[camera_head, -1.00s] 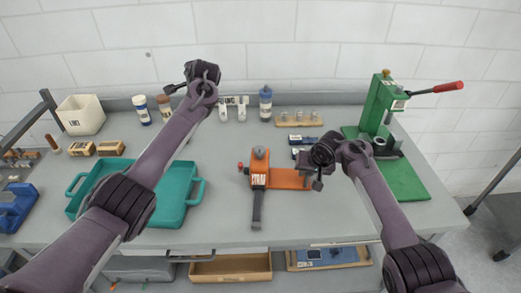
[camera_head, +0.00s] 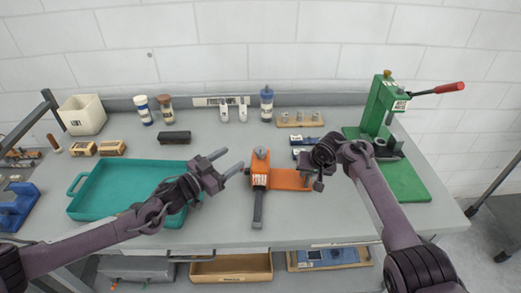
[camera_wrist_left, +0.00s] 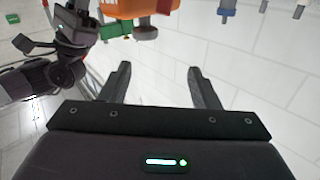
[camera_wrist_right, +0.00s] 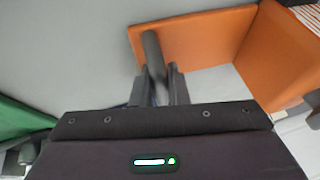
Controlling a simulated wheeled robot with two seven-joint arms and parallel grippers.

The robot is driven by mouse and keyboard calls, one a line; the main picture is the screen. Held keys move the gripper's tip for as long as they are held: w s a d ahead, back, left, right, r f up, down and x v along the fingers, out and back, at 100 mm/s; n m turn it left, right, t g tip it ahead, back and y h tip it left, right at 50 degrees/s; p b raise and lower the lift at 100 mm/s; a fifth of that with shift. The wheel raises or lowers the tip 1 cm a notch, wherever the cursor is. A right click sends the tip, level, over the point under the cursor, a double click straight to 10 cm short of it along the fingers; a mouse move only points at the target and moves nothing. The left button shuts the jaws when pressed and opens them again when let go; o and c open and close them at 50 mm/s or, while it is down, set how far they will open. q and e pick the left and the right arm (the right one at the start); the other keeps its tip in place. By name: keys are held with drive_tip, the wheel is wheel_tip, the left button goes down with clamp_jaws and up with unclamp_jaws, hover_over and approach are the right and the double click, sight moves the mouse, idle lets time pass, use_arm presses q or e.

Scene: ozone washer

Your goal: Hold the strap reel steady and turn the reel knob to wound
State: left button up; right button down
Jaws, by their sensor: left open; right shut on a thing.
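The orange strap reel (camera_head: 290,180) sits on the grey table, with a labelled block, a grey post (camera_head: 260,154) on top and a dark strap (camera_head: 258,208) toward the front. My right gripper (camera_head: 318,178) is at its right end; in the right wrist view (camera_wrist_right: 158,85) it is shut on a grey rod (camera_wrist_right: 152,50) beside the orange plate. My left gripper (camera_head: 231,161) is open and empty, just left of the labelled block. In the left wrist view the reel (camera_wrist_left: 130,8) is beyond the open fingers (camera_wrist_left: 160,70). The small red knob on the reel's left is hidden or unclear now.
A teal tray (camera_head: 78,205) lies under my left forearm. A black block (camera_head: 174,137), bottles (camera_head: 266,104) and small white stands (camera_head: 243,112) are behind. A green press (camera_head: 378,108) stands at right.

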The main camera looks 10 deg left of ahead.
sight(256, 152)
use_arm(q)
drive_tip(key=shift+g+h, duration=0.3)
drive_tip(key=shift+g, duration=0.1)
drive_tip(key=x, duration=0.3)
drive_tip(key=d+f+x, duration=0.1)
drive_tip(key=x, duration=0.3)
drive_tip(key=s+x, duration=0.1)
drive_tip(key=x, duration=0.3)
drive_tip(key=shift+d+f, duration=0.15)
drive_tip(key=c, duration=1)
